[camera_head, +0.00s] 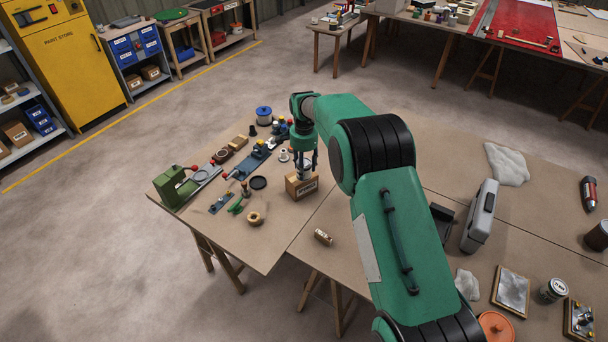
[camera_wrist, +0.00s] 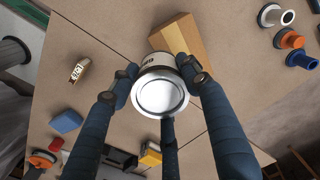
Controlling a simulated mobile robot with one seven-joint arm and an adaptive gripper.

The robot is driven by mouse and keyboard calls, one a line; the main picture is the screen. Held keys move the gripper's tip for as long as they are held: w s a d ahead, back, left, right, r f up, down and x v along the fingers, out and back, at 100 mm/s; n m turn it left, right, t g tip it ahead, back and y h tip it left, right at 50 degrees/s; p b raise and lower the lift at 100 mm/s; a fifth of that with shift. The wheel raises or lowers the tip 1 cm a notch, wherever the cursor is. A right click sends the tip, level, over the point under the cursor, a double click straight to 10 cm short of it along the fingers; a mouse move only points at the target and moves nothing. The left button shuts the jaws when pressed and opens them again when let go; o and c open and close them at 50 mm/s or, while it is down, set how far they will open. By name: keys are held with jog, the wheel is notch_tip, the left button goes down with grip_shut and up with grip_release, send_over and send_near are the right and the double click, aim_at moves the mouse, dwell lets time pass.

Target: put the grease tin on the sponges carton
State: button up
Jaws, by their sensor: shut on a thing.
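The grease tin, a small can with a silvery round end (camera_wrist: 158,98) and a pale lettered side, is between the fingers of my gripper (camera_wrist: 157,82). My gripper is shut on it. In the head view my gripper (camera_head: 304,163) points down over the carton, with the tin (camera_head: 304,174) partly hidden by the fingers. The sponges carton (camera_head: 300,190) is a small brown box with a pale label on its front, standing on the bench. In the wrist view the carton (camera_wrist: 181,38) shows partly behind the tin. I cannot tell whether tin and carton touch.
A green-bodied tool (camera_head: 175,186), a blue-topped spool (camera_head: 263,115) and several small parts crowd the bench left of the carton. A grey case (camera_head: 480,215) stands to the right. Bare bench (camera_head: 300,240) lies around the cylinder.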

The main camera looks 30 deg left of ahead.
jog(key=shift+f, duration=1.7)
jog(key=shift+f, duration=0.15)
jog(key=o, duration=1.4)
notch_tip(320, 180, up, 12)
jog(key=shift+r+p, duration=0.1)
jog(key=shift+p, duration=0.3)
